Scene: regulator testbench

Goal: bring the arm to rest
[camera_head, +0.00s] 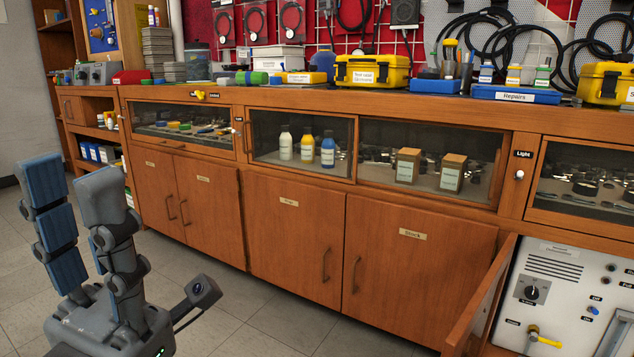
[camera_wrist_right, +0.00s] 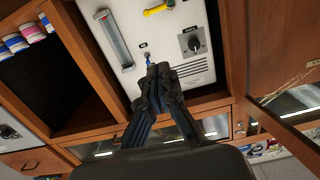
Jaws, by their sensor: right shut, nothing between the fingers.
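My left gripper (camera_head: 72,178) stands at the lower left of the head view with its fingers pointing up and apart, and nothing shows between them. My right gripper (camera_wrist_right: 158,72) is in the middle of the wrist view, its fingertips together and empty. Its tips overlap the edge of a white control panel (camera_wrist_right: 172,42) beside a small fitting. I cannot tell whether they touch it. My right gripper does not show in the head view.
The white panel (camera_head: 562,268), with a black knob and yellow-handled valve, sits in an open bay at lower right. An open wooden door (camera_head: 482,300) juts out beside it. Wooden cabinets (camera_head: 290,240) line the bench. Floor (camera_head: 225,320) is clear near my left gripper.

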